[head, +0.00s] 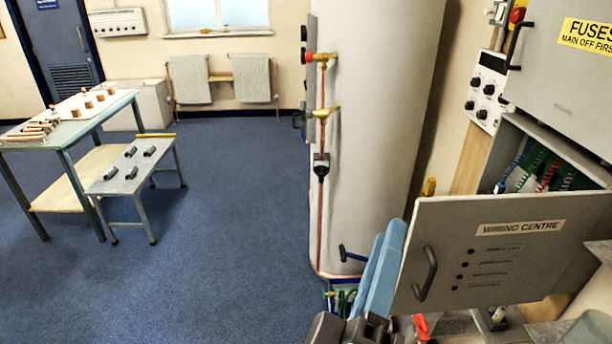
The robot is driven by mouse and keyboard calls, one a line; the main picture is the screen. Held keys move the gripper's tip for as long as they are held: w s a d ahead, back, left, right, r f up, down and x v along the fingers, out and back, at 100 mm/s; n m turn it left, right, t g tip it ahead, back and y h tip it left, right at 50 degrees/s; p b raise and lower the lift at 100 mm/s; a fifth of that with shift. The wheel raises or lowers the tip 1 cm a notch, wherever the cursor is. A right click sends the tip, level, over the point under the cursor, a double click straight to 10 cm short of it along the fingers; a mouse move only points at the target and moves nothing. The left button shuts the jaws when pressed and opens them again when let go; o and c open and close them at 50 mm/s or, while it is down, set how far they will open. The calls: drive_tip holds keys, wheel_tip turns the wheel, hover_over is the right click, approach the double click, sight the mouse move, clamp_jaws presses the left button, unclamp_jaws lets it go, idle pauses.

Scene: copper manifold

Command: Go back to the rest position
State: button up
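My gripper (388,232) seems to show at the bottom centre, as a dark grey body with two long light-blue slabs rising from it. The slabs lie close side by side, just left of the open wiring centre door (480,250). I cannot tell whether they are open or shut. I see nothing clearly held between them. The slabs overlap the left edge of the door in the picture; whether they touch it is unclear.
A large pale cylinder (380,110) with a copper pipe (320,215) stands behind. The fuse cabinet (570,90) is at the right. At left are a green-topped table (118,102) and a small grey bench (118,186) with dark pieces. The blue floor (230,240) between is clear.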

drive_tip(key=s+a+r+m+t+y, duration=0.1)
drive_tip(key=a+r+m+t+y, duration=0.1)
drive_tip(key=r, duration=0.7)
drive_tip(key=s+a+r+m+t+y, duration=0.1)
drive_tip(key=a+r+m+t+y, duration=0.2)
drive_tip(key=r, duration=0.6)
drive_tip(key=a+r+m+t+y, duration=0.3)
drive_tip(key=r+m, duration=0.1)
drive_tip(key=r, duration=0.5)
drive_tip(key=shift+s, duration=0.4)
drive_tip(key=shift+d, duration=0.15)
